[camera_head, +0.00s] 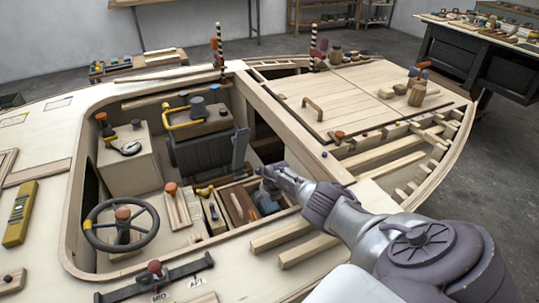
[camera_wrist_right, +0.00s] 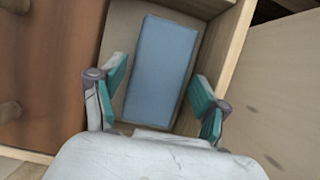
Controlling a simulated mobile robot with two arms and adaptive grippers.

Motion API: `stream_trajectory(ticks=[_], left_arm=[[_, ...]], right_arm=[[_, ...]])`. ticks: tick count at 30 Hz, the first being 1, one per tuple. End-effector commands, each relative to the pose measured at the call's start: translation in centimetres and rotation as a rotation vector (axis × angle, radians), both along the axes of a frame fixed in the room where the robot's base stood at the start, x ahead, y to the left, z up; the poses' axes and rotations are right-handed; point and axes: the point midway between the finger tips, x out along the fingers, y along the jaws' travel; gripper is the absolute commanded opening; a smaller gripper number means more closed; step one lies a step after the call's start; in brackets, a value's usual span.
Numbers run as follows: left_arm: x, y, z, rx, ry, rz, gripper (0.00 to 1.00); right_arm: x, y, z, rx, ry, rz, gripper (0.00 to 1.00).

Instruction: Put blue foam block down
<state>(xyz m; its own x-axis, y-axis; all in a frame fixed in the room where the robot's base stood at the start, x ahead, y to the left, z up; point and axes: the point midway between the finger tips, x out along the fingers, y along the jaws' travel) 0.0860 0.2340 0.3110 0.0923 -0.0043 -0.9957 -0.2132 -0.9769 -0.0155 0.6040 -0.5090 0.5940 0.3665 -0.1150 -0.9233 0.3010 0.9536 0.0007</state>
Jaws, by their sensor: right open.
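The blue foam block (camera_wrist_right: 160,72) lies in a wooden compartment (camera_wrist_right: 232,50) in the right wrist view. My right gripper (camera_wrist_right: 159,80) is open, with one teal-padded finger to each side of the block and a gap on both sides. My left gripper is not in view.
A reddish-brown panel (camera_wrist_right: 45,75) fills the compartment to the left. A black steering wheel (camera_head: 121,225), a dark seat (camera_head: 203,155) and a blue upright piece (camera_head: 240,150) stand in the cockpit. Wooden slats (camera_head: 290,240) lie on the near right.

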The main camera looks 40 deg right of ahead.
Motion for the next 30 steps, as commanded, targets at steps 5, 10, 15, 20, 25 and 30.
stream_trajectory(ticks=[5, 10, 15, 20, 25, 30], left_arm=[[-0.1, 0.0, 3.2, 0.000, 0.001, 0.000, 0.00], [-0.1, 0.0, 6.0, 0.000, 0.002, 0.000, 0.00], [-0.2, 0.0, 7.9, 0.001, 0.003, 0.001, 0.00], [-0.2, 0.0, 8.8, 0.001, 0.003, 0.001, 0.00], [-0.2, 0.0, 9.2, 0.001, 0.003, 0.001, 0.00], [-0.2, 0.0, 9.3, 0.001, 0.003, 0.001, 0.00]], right_arm=[[-0.6, 0.0, 2.9, -0.003, 0.001, 0.003, 0.74], [-1.7, 0.4, 5.6, -0.004, 0.000, 0.003, 0.74], [-2.8, 0.7, 8.2, -0.003, 0.000, 0.003, 0.74], [-3.7, 1.0, 10.1, -0.002, 0.000, 0.002, 0.74], [-4.2, 1.2, 11.4, -0.002, -0.001, 0.001, 0.74], [-4.4, 1.4, 11.8, -0.001, 0.001, 0.000, 0.74]])
